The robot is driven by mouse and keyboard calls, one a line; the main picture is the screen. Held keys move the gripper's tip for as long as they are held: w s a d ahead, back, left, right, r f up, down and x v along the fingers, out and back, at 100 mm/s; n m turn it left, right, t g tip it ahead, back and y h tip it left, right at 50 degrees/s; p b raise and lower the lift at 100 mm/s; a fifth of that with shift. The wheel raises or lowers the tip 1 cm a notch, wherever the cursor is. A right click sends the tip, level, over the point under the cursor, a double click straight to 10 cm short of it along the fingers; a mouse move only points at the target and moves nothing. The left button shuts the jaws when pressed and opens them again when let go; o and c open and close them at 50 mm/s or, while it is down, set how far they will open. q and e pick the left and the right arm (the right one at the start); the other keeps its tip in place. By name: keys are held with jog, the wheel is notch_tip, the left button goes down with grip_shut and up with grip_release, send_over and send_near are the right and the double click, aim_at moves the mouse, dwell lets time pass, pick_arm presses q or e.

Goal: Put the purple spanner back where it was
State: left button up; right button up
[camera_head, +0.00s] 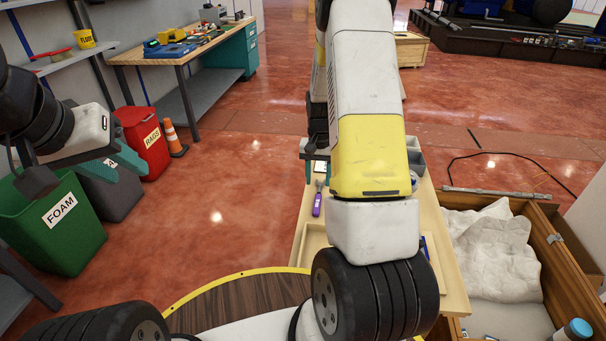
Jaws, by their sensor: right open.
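The purple spanner (317,204) lies on the light wooden bench, near its left edge and left of my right arm. Its purple handle points toward me, and its grey head points away, close to the jaws. My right gripper (317,168) is open just beyond the spanner's head, partly hidden behind my arm. I cannot tell whether a finger touches the spanner. My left gripper (122,164) is at the far left, above the bins and away from the spanner; its jaw gap is not clear.
The wooden bench (455,276) has a shallow tray on its left side; my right arm hides its middle. A wooden crate (546,238) with white sheeting stands at right. Green FOAM (78,245) and red RAGS (158,160) bins and a cone (173,140) stand at left. Floor between is clear.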

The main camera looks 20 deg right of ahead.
jog(key=s+a+r+n+t+y, duration=0.15)
jog(key=s+a+r, duration=0.25)
jog(key=r, duration=0.6)
jog(key=s+a+r+n+t, duration=0.1)
jog(key=s+a+r+t, duration=0.15)
jog(key=r, duration=0.85)
jog(key=s+a+r+n+t, duration=0.1)
jog(key=s+a+r, duration=0.2)
jog(key=s, duration=0.5)
jog(key=s+a+r+n+t, duration=0.1)
jog(key=s+a+r+n, duration=0.1)
jog(key=s+r, duration=0.4)
jog(key=s+a, duration=0.1)
jog(key=s, duration=0.2)
jog(key=shift+a+y, duration=0.2)
jog(key=shift+y, duration=0.15)
